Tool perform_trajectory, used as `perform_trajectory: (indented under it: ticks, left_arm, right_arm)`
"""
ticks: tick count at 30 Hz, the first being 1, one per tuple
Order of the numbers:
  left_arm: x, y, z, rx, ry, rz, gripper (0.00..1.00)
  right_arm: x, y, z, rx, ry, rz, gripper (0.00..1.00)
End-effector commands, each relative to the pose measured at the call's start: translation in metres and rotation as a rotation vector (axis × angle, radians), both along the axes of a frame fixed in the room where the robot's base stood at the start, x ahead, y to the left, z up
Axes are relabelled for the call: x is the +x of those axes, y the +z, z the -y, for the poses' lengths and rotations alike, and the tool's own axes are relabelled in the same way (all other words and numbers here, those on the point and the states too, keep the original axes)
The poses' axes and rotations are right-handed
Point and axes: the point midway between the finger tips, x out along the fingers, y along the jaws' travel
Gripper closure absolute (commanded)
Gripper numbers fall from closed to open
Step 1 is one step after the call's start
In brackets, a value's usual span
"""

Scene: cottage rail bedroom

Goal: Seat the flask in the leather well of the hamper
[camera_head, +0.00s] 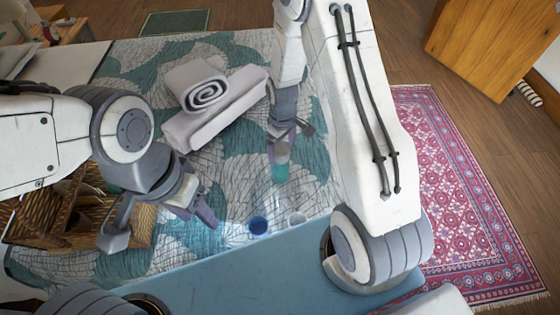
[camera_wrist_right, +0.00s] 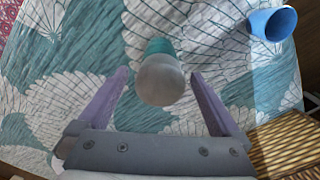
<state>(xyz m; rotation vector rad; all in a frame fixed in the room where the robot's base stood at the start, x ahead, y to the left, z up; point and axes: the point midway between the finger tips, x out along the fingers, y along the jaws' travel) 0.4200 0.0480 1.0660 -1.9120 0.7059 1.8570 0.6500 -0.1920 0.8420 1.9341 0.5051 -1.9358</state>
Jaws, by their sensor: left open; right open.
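The flask (camera_head: 280,173) has a teal body and stands on the leaf-patterned bedspread, partly hidden by my right gripper (camera_head: 284,150) in the head view. In the right wrist view the flask's grey rounded top (camera_wrist_right: 160,80) lies between the two spread purple fingers of my right gripper (camera_wrist_right: 163,90), with a gap on each side. The wicker hamper (camera_head: 140,225) is at the left, largely covered by my left arm; its leather well cannot be made out. A wicker edge (camera_wrist_right: 290,148) also shows in the right wrist view. My left gripper (camera_head: 162,226) is open and empty, in front of the hamper.
Rolled grey towels (camera_head: 218,118) lie behind, left of the flask. The blue cup also shows in the right wrist view (camera_wrist_right: 262,25). Bare bedspread surrounds the flask.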

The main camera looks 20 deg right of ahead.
Motion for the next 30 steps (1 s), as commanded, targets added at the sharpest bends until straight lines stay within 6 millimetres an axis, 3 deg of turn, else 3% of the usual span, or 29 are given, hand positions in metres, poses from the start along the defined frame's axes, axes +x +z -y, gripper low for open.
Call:
perform_trajectory:
  ticks: [8, 17, 26, 27, 30]
  left_arm:
    - [0.000, 0.005, 0.000, 0.000, 0.000, 0.000, 0.50]
    - [0.000, 0.014, 0.000, 0.000, 0.000, 0.000, 0.50]
    - [0.000, 0.014, 0.000, 0.000, 0.000, 0.000, 0.50]
    - [0.000, 0.014, 0.000, 0.000, 0.000, 0.000, 0.50]
    - [0.000, 0.014, 0.000, 0.000, 0.000, 0.000, 0.50]
  right_arm:
    - [0.001, -0.022, -0.001, 0.000, -0.002, -0.001, 0.00]
    - [0.005, -0.061, -0.003, -0.001, -0.003, -0.003, 0.00]
    - [0.006, -0.067, -0.003, 0.000, -0.004, 0.001, 0.00]
    - [0.006, -0.067, -0.003, 0.000, -0.004, 0.001, 0.08]
    - [0.006, -0.066, -0.003, 0.000, -0.004, 0.001, 0.46]
